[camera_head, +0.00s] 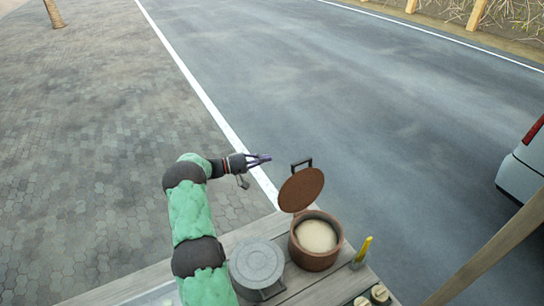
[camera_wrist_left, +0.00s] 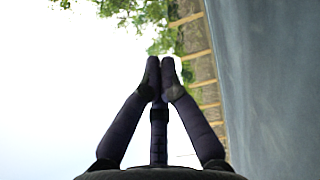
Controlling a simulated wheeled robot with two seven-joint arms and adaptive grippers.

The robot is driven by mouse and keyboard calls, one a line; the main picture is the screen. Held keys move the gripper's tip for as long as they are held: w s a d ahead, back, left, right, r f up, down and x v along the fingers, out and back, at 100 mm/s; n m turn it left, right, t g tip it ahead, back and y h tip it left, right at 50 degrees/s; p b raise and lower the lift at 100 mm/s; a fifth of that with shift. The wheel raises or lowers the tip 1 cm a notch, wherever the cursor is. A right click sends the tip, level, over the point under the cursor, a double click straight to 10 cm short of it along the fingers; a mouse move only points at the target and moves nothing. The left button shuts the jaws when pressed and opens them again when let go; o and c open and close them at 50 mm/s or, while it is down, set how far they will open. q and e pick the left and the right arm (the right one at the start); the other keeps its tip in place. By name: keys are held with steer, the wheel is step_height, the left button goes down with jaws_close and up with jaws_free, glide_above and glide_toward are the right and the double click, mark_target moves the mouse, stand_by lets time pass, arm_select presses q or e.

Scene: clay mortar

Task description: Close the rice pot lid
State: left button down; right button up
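The rice pot (camera_head: 315,243) is brown and stands open on the table, with pale rice showing inside. Its brown lid (camera_head: 301,189) stands tilted up at the back of the rim, with a dark handle (camera_head: 301,163) on its far side. My left gripper (camera_head: 265,158) is up and to the left of the lid, apart from it, pointing right. In the left wrist view the fingertips (camera_wrist_left: 160,66) are close together with nothing visible between them. My right gripper is not in view.
A grey lidded pot (camera_head: 257,264) stands left of the rice pot on the wooden table (camera_head: 325,288). A yellow-handled tool in a small holder (camera_head: 362,252) and small jars (camera_head: 380,293) are at the right. A wooden post (camera_head: 490,255) slants at the lower right.

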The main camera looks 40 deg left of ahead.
arm_select(q)
steer(key=w+d+p, duration=0.2)
steer(key=w+d, duration=0.4)
steer(key=d, duration=0.2)
steer(key=shift+w+r, duration=0.2)
steer(key=shift+r, duration=0.05)
stand_by(0.4)
